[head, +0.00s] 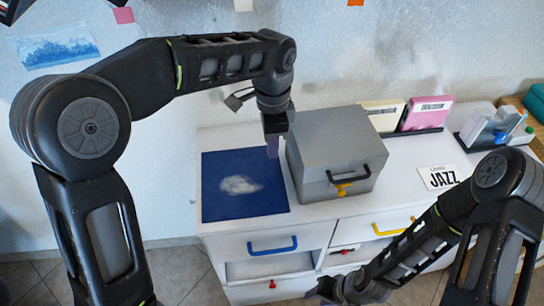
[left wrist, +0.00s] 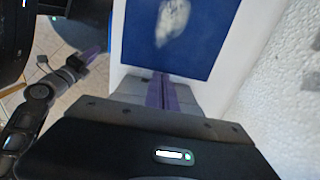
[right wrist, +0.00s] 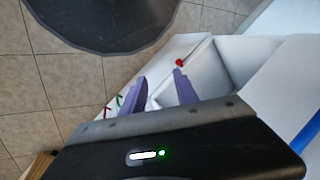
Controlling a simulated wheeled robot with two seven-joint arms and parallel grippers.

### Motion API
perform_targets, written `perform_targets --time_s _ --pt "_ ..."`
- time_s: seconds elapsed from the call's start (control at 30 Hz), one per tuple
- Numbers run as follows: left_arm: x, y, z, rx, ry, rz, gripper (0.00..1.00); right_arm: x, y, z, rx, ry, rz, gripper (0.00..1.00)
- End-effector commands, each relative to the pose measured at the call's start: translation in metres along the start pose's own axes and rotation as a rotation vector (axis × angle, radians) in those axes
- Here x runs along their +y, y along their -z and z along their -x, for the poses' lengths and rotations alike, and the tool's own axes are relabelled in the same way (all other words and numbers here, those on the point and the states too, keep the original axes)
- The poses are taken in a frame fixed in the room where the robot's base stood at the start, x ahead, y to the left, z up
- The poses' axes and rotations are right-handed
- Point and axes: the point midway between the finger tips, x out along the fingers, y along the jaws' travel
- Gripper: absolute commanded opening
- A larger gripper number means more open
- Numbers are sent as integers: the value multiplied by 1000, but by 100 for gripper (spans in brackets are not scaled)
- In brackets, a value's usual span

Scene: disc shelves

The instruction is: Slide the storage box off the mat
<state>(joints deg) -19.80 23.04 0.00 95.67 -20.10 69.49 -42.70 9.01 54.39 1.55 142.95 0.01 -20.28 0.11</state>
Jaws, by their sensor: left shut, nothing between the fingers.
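The storage box (head: 335,160) is grey, with a black handle and a yellow latch on its front. It stands upright on the white cabinet top, just right of the blue mat (head: 222,207). I cannot tell whether its base touches the mat's right edge. The mat, with a white cloud-like picture, also shows in the left wrist view (left wrist: 140,35). My left gripper (head: 273,153) is shut and empty, pointing down over the mat's right side, beside the box's left face. My right gripper (right wrist: 160,88) is open and empty, low in front of the cabinet drawers.
The cabinet top (head: 400,190) is clear right of the box up to a JAZZ card (head: 438,178). Behind stand a pink case (head: 428,112) and a cream case (head: 383,115). A rack (head: 490,130) is further right. The wall is close behind.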

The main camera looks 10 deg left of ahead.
Motion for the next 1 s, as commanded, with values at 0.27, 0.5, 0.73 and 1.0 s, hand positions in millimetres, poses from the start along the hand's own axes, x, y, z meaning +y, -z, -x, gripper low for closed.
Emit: perform_targets --time_s 0.27,0.5,0.73,1.0 --pt "-1 0 48 1 2 0 0 1 1 -3 1 1 2 36" --pt "0 -1 56 0 0 0 0 1 1 -3 2 1 1 36" --pt "0 -1 56 0 0 1 0 1 1 -3 2 1 1 30" --pt "0 0 52 1 -3 5 0 1 0 -3 1 1 1 8"
